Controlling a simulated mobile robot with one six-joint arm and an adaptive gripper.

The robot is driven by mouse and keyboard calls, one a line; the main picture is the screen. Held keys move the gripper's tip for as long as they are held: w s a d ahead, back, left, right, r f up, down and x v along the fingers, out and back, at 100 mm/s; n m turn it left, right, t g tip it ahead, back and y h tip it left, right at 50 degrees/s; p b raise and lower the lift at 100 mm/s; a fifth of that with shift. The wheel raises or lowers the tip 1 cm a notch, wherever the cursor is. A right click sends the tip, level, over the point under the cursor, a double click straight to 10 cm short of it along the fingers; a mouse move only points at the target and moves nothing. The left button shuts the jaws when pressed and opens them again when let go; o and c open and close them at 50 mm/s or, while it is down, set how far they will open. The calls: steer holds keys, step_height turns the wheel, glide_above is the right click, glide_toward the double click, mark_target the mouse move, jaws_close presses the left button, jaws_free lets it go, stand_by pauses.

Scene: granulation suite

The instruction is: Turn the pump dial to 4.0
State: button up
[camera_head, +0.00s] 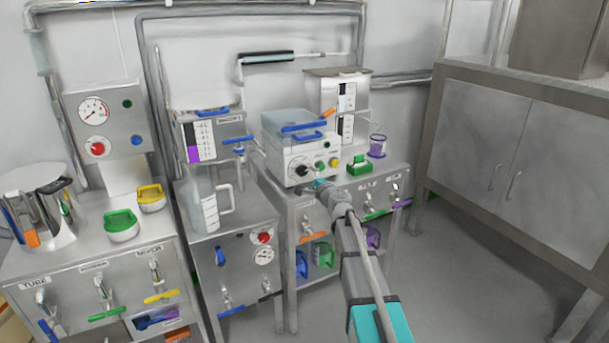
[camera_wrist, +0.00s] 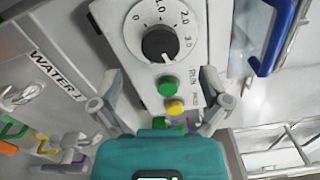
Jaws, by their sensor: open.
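The pump (camera_head: 290,152) is a white box on the middle-right steel cabinet. Its black dial (camera_head: 302,170) sits on the front panel, beside a green button (camera_head: 320,165) and a yellow button (camera_head: 333,161). In the wrist view the black dial (camera_wrist: 160,43) shows on a white round scale (camera_wrist: 133,35) marked 0, 1.0, 2.0 and 3.0. A pale mark shows near the dial's lower edge; I cannot tell the exact setting. My gripper (camera_wrist: 160,78) is open, its fingers apart below the dial and holding nothing. In the head view my gripper (camera_head: 322,185) is just below the panel.
A blue-handled lid (camera_head: 303,127) is on top of the pump. A green item (camera_head: 359,168) and a purple-rimmed cup (camera_head: 377,146) stand to its right. Labelled taps line the cabinet front below. A clear jug (camera_head: 207,208) stands left. Open floor lies to the right.

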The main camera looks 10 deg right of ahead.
steer(key=v, duration=0.6)
stand_by(0.3)
steer(key=s+a+f+n+g+y, duration=0.2)
steer(key=s+a+f+n+g, duration=0.75)
steer(key=s+n, duration=0.35)
steer(key=s+d+f+n+g+h, duration=0.1)
steer(key=s+d+f+g+h, duration=0.15)
steer(key=s, duration=0.45)
steer(key=s+d+f+n+g+h, duration=0.2)
steer(key=s+f+g+h, duration=0.1)
steer(key=s, duration=0.4)
steer(key=s+d+f+n+g+h, duration=0.1)
steer(key=s+d+f+g+h, duration=0.15)
steer(key=s, duration=0.45)
step_height(320, 180, up, 20)
steer(key=a+p, duration=0.1)
steer(key=p, duration=2)
steer(key=shift+w+r+p, duration=0.15)
steer(key=shift+r+p, duration=0.05)
steer(key=shift+p, duration=0.1)
